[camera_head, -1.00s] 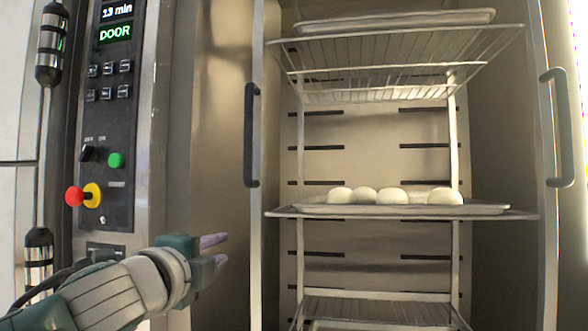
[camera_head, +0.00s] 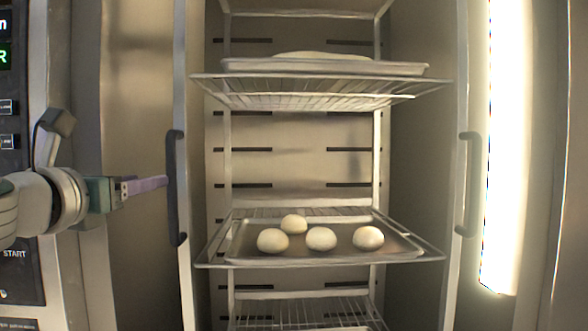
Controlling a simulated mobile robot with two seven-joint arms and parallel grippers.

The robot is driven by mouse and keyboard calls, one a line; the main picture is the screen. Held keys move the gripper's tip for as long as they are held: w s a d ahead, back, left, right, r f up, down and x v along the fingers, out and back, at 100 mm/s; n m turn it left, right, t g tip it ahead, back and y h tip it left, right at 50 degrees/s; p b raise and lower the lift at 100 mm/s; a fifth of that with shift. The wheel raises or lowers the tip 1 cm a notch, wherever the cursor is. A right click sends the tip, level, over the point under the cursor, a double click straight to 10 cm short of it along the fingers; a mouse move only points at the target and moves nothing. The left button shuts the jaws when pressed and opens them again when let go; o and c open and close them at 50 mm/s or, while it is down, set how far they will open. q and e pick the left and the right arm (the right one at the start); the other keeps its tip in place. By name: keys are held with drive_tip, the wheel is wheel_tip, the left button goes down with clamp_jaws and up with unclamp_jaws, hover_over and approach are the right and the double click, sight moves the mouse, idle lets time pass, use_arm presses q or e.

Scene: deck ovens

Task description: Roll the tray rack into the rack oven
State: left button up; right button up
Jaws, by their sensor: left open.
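The tray rack (camera_head: 185,265) stands upright in front of me, with wire shelves between metal posts. A black upright handle (camera_head: 176,188) is on its left front post and another handle (camera_head: 468,184) on its right post. A tray (camera_head: 290,254) with several pale dough balls sits on the middle shelf. My left gripper (camera_head: 158,184) is open at the left handle, fingers pointing right. Its fingertips are very close to the handle; I cannot tell whether they touch. The oven's slotted back wall (camera_head: 300,165) shows behind the shelves. How deep the rack stands is unclear. My right gripper is out of view.
The oven's control panel (camera_head: 15,262) is at the far left, partly behind my left arm. A metal wall (camera_head: 138,110) lies between it and the rack. A bright vertical light strip (camera_head: 502,140) is at the right. A higher shelf holds another tray (camera_head: 330,66).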

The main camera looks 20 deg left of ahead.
use_arm(q)
drive_tip(key=x, duration=0.8)
drive_tip(key=shift+w, duration=0.4)
clamp_jaws()
idle(1.1)
